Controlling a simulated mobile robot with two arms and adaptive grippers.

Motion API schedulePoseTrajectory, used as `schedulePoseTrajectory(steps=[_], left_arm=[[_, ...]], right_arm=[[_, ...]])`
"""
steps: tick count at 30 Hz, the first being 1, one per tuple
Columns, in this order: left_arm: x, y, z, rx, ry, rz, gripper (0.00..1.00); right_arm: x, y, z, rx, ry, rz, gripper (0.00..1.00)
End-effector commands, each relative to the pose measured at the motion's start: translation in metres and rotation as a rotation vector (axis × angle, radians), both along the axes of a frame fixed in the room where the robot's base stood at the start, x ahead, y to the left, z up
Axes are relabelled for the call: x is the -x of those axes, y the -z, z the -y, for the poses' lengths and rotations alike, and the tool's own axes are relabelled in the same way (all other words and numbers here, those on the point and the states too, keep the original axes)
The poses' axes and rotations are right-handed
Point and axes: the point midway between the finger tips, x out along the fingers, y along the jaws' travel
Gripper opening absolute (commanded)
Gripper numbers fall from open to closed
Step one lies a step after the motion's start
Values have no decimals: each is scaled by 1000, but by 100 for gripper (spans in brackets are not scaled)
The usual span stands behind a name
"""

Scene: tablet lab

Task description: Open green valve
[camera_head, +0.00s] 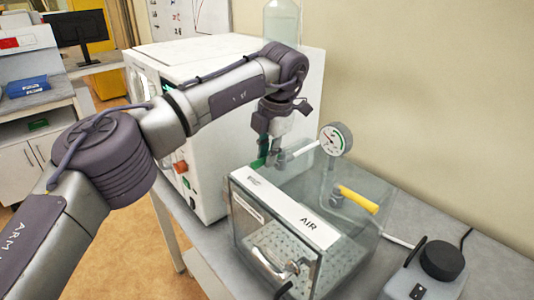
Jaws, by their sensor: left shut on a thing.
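The green valve (258,163) is a small green handle at the back left top of the clear chamber (345,250) labelled AIR. My left gripper (266,150) points down over it from above, and its fingers are shut on the green handle. The fingers hide part of the handle, so its exact angle is hard to tell. My left arm reaches in from the left across the picture. My right gripper does not show.
A yellow valve handle (358,199) and a round pressure gauge (336,139) stand on the chamber. A white machine (215,75) stands behind it. A grey box with a black knob (442,261) lies at the right, with bare bench (497,262) beside it.

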Motion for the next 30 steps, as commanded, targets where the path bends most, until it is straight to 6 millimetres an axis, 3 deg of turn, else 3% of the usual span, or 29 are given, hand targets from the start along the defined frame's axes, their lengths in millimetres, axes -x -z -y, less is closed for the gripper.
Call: schedulePoseTrajectory(steps=[11, 12, 16, 25, 30], left_arm=[[-1, -2, 0, 1, -8, 5, 0], [-1, -2, 0, 1, -8, 5, 20], [-1, -2, 0, 1, -6, 4, 42], [0, -2, 0, 0, -6, 2, 42], [2, -18, 2, 2, -5, 4, 42]], right_arm=[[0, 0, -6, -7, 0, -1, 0], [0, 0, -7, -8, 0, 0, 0], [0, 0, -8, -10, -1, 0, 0], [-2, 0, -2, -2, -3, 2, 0], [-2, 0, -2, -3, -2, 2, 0]])
